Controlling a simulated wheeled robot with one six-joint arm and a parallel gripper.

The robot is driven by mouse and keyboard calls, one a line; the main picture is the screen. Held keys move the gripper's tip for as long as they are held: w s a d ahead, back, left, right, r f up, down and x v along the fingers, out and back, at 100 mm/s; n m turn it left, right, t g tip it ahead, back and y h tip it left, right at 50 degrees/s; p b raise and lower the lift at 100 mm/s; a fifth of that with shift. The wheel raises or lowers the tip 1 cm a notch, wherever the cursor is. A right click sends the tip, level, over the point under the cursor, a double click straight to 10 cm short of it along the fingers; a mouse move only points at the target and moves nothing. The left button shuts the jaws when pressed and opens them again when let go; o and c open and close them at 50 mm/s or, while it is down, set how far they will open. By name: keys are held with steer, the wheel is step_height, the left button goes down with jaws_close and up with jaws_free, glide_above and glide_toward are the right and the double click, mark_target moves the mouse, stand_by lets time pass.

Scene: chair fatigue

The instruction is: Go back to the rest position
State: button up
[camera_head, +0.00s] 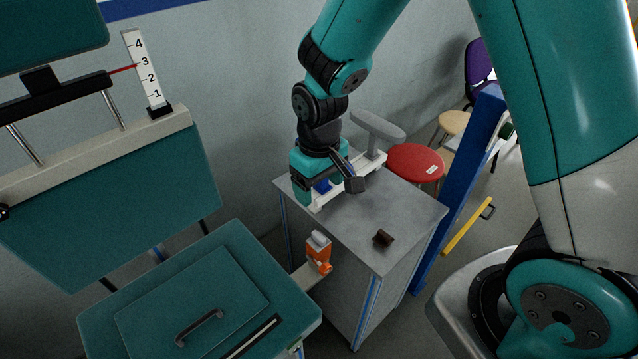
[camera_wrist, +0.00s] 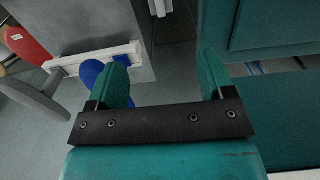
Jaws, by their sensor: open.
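My gripper (camera_head: 318,190) is over the left back part of the grey cabinet top (camera_head: 400,210), pointing down. In the wrist view its two teal fingers (camera_wrist: 160,85) stand wide apart with nothing between them. A white bar with a grey T-shaped handle (camera_head: 377,127) lies on the cabinet beside and behind the gripper. A blue piece shows by the fingers; in the wrist view a round blue part (camera_wrist: 92,72) is just left of the left finger. I cannot tell whether they touch.
A small dark brown block (camera_head: 383,238) lies on the cabinet's front part. An orange device (camera_head: 319,255) is at the cabinet's left side. The teal chair test rig (camera_head: 200,300) fills the left, with a numbered scale (camera_head: 146,75). A red stool (camera_head: 415,163) and blue post (camera_head: 465,180) stand right.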

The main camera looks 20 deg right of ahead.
steer(key=shift+r, duration=0.15)
stand_by(0.3)
steer(key=s+a+r+n+y, duration=0.1)
steer(key=s+a+r+y, duration=0.1)
steer(key=s+r, duration=0.7)
steer(key=s+a+r+n+y, duration=0.2)
steer(key=s+r, duration=0.7)
steer(key=shift+s+a+r, duration=0.15)
steer(key=shift+s+a, duration=0.05)
steer(key=shift+a, duration=0.2)
steer(key=shift+a+n, duration=0.1)
steer(key=shift+n, duration=0.2)
